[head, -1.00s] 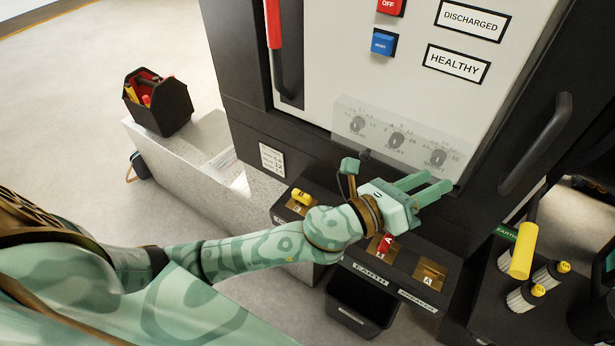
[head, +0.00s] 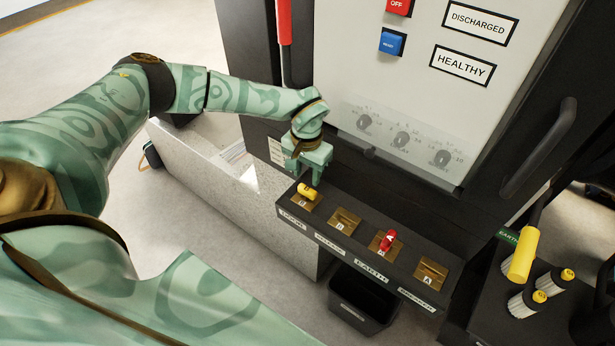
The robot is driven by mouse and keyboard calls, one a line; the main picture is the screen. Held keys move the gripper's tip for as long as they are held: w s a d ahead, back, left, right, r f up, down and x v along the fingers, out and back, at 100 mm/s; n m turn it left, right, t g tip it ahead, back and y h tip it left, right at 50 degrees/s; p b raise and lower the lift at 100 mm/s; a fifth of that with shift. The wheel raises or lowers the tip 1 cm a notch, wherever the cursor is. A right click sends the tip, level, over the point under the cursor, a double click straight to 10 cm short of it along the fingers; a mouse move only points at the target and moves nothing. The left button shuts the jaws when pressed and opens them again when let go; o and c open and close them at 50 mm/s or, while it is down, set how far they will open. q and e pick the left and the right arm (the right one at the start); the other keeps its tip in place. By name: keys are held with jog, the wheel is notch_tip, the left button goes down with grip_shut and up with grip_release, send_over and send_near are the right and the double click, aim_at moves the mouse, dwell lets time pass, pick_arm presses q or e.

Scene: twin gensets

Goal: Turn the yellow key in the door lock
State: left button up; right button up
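The yellow key (head: 307,192) sits in the leftmost brass lock plate (head: 298,204) on the dark sloping lock panel (head: 327,229). My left gripper (head: 308,177) points down just above and behind the yellow key, with its two fingers apart and nothing visible between them. I cannot tell whether a fingertip touches the key. A red key (head: 388,240) stands in the third lock plate, above a label that reads EARTH. The label under the yellow key is too small to read surely. My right gripper is not in view.
The white cabinet door (head: 440,120) rises behind the panel, with three dials under a clear cover (head: 400,140). A black bin (head: 362,300) stands below. A yellow-handled tool (head: 521,255) stands at right. A pale low plinth (head: 240,200) is at left.

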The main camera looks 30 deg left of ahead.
aim_at(307, 188)
pick_arm(q)
jog(key=n, duration=0.1)
jog(key=n+b, duration=0.1)
jog(key=n, duration=0.1)
jog(key=shift+s+f, duration=0.1)
jog(key=shift+f, duration=0.15)
jog(key=n+b, duration=0.1)
jog(key=n, duration=0.2)
jog(key=n+b, duration=0.2)
jog(key=n, duration=0.2)
jog(key=shift+d+f, duration=0.1)
jog(key=shift+f, duration=0.1)
jog(key=n, duration=0.2)
jog(key=shift+r+n, duration=0.35)
jog(key=shift+n, duration=0.05)
jog(key=n+p, duration=0.1)
jog(key=n, duration=0.3)
jog(key=shift+p, duration=0.4)
jog(key=shift+n, duration=0.3)
notch_tip(307, 188, down, 6)
jog(key=b, duration=0.3)
jog(key=shift+b, duration=0.35)
